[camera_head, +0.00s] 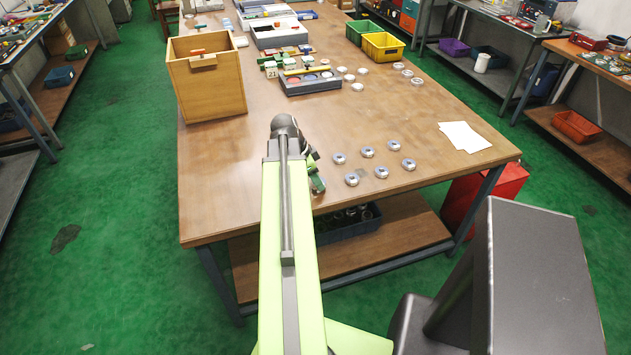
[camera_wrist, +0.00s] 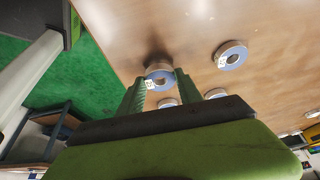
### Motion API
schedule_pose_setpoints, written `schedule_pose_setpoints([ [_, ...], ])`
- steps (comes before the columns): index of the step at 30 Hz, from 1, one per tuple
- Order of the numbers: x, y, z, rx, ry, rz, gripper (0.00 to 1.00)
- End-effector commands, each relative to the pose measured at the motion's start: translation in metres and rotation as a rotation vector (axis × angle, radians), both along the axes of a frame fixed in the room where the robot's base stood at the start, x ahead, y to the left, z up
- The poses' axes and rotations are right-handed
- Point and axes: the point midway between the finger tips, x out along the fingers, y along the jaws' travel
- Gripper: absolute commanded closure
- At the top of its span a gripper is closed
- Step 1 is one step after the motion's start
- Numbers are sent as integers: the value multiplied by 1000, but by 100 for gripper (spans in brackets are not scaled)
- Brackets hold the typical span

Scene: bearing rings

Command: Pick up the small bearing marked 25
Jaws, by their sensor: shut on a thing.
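In the wrist view, a small bearing (camera_wrist: 159,72) with a blue face and a white tag sits between the green fingers of my gripper (camera_wrist: 160,84). The fingers are shut on it. Its mark is too small to read, and a dark shadow lies on the table beside it. In the head view, my gripper (camera_head: 316,178) is over the table's near edge, and the held bearing is hidden there by my arm. Several similar bearings stand to its right in two rows, one of them here (camera_head: 352,179). One shows apart in the wrist view (camera_wrist: 230,55).
The wooden table (camera_head: 250,180) has free room at its near left. White sheets (camera_head: 464,136) lie at the right. A wooden box (camera_head: 207,80) stands at the back left. A grey tray (camera_head: 310,86) and a yellow bin (camera_head: 383,46) stand farther back.

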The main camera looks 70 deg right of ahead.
Motion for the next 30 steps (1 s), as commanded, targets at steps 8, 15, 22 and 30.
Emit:
schedule_pose_setpoints([
  [8,-33,-2,50,-1,0,-4,100],
  [15,-87,-8,81,0,0,-4,100],
  [22,-113,-12,93,0,0,-1,100],
  [30,-116,-13,92,0,0,1,100],
])
